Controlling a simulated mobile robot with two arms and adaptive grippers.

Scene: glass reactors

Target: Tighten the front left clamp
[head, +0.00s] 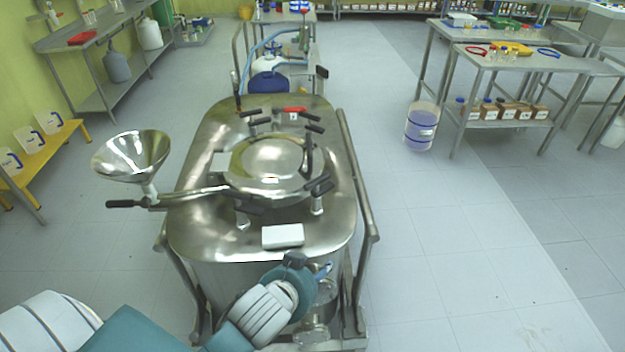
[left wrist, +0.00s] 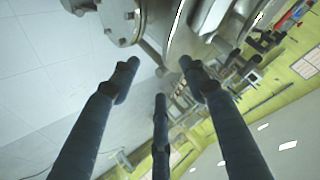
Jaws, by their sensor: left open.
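The steel reactor (head: 195,225) stands in the middle of the head view, with a round lid (head: 268,160) on top. Several black-handled clamps sit around the lid. The front left clamp (head: 243,212) is at the lid's near left edge; its tightness cannot be told. The front right clamp (head: 318,188) is at the near right. My left gripper (head: 322,270) is low at the reactor's front, below the top plate and apart from the clamps. In the left wrist view its three dark fingers (left wrist: 158,76) are spread and empty, with a steel flange (left wrist: 122,18) beyond. My right gripper is out of view.
A steel funnel (head: 132,158) and a pipe with a black handle (head: 125,204) stick out left of the lid. A white box (head: 283,236) lies on the top's front edge. Side rails (head: 358,180) flank the reactor.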

